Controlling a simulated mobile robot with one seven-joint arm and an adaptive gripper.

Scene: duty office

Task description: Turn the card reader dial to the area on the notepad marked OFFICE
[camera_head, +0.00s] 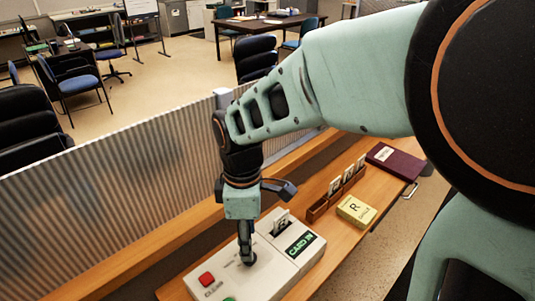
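The cream card reader (287,271) sits on the wooden counter at the bottom centre. A card (281,223) stands in its slot beside a green "CARD IN" display (300,244). My gripper (247,256) points straight down at the reader's dial, with its fingertips at the dark knob. The fingers look like one narrow column from here, so whether they grip the knob cannot be told. The fingers hide most of the dial, and its markings are too small to read. The yellow notepad (356,211) lies to the right, showing a large "R" above a small, unclear word.
A red button (207,279) is at the reader's left. A wooden rack (317,210) with several cards and a dark red book (395,160) lie farther along the counter. A corrugated partition (120,181) runs behind the counter. Desks and chairs stand beyond it.

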